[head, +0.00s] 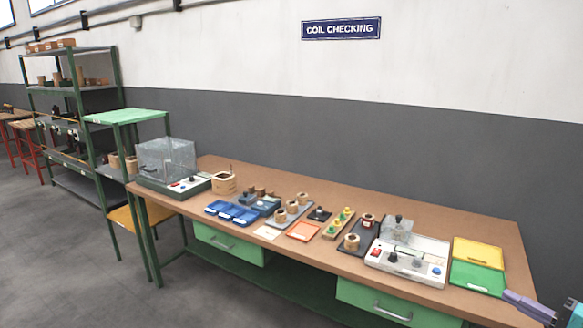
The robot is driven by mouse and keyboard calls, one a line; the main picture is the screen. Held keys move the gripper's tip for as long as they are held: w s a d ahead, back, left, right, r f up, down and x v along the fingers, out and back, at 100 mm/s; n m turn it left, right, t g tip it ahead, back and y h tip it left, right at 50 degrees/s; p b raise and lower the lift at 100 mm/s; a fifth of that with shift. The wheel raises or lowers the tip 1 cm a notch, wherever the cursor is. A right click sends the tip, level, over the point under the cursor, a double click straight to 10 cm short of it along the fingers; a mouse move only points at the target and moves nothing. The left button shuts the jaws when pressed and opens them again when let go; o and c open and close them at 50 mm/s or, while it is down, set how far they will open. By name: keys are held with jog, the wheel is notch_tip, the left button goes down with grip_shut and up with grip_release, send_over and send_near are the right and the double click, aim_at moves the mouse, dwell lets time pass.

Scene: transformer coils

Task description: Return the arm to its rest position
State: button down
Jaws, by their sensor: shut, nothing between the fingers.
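My gripper (529,306) shows at the lower right edge of the head view, with grey-purple fingers pointing left. It is shut and empty, in front of the right end of the brown workbench (490,220). A teal part of my arm is cut off by the picture edge, and the rest of the arm is out of view. The nearest things to the gripper in the picture are the green tray (477,278) and the yellow tray (478,253). The fingers appear apart from both, though their height above the bench is hard to tell.
Test devices with clear covers stand at the bench's left (167,160) and right (407,258). Between them are coils, blue bins (231,212) and an orange tray (303,231). A shelf rack (85,90) stands far left. The bench's back right is bare.

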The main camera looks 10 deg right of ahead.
jog(key=w+a+f+n+g+y, duration=0.25)
jog(key=w+a+f, duration=0.25)
jog(key=w+a, duration=0.45)
jog(key=w+a+f+n+g+y, duration=0.15)
jog(key=w+a+f+y, duration=0.45)
jog(key=a, duration=0.7)
jog(key=a+f+n+g, duration=0.1)
jog(key=a+f+g, duration=0.2)
jog(key=a+f, duration=0.35)
jog(key=a+f+g, duration=0.2)
jog(key=a+f, duration=0.2)
jog(key=a, duration=0.6)
jog(key=a+f+n+g, duration=0.1)
jog(key=a+f+g, duration=0.2)
jog(key=a+f, duration=0.35)
jog(key=s+a+f+n+g+h, duration=0.45)
jog(key=s+a+f+g, duration=0.35)
jog(key=s+a+f, duration=0.9)
jog(key=s+d+f+n+g+h, duration=0.25)
jog(key=s+f+h, duration=0.25)
jog(key=s, duration=0.5)
jog(key=d+f+n+h, duration=0.1)
jog(key=d+f+h, duration=0.2)
jog(key=d+h, duration=0.2)
jog(key=shift+s+d+t, duration=0.3)
jog(key=shift+d+t, duration=0.05)
jog(key=shift+d, duration=1.05)
